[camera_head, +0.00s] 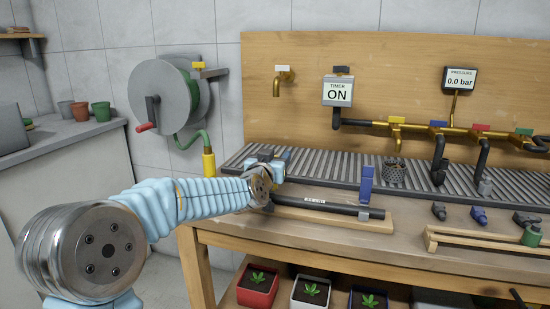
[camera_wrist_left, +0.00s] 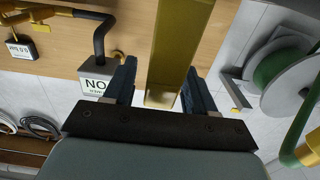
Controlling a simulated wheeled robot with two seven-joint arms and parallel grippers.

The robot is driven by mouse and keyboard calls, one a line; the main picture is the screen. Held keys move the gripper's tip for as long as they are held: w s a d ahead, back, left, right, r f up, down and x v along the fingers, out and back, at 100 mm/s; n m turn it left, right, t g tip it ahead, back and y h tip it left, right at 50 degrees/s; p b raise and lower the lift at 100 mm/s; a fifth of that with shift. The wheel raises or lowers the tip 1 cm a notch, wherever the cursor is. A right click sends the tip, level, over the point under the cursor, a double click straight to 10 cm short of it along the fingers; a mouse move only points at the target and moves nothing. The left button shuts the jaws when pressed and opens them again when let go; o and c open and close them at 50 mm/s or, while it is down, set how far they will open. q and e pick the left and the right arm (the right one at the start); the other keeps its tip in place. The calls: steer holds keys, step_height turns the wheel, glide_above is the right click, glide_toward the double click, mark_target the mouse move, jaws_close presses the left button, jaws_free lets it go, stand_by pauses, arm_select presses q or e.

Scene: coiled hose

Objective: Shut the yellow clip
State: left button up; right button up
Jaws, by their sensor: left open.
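A yellow clip (camera_wrist_left: 178,50) shows in the left wrist view as a long, broad bar between my two dark fingers. The fingers stand apart on either side of it, and I cannot tell whether either touches it. In the head view my left gripper (camera_head: 274,163) is open above the left end of the black pipe (camera_head: 318,203), at the bench's left side. There my arm and gripper largely hide the yellow clip. A blue clip (camera_head: 367,184) stands upright near the pipe's right end. My right gripper is not in view.
The pipe lies on a wooden block (camera_head: 375,224) in front of a ribbed grey tray (camera_head: 320,168). A hose reel (camera_head: 165,95) hangs on the wall at left. A timer box (camera_head: 337,92) and several brass taps are at the back. Potted plants (camera_head: 257,284) stand below the bench.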

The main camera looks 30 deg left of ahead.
arm_select(q)
jaws_close()
stand_by(0.3)
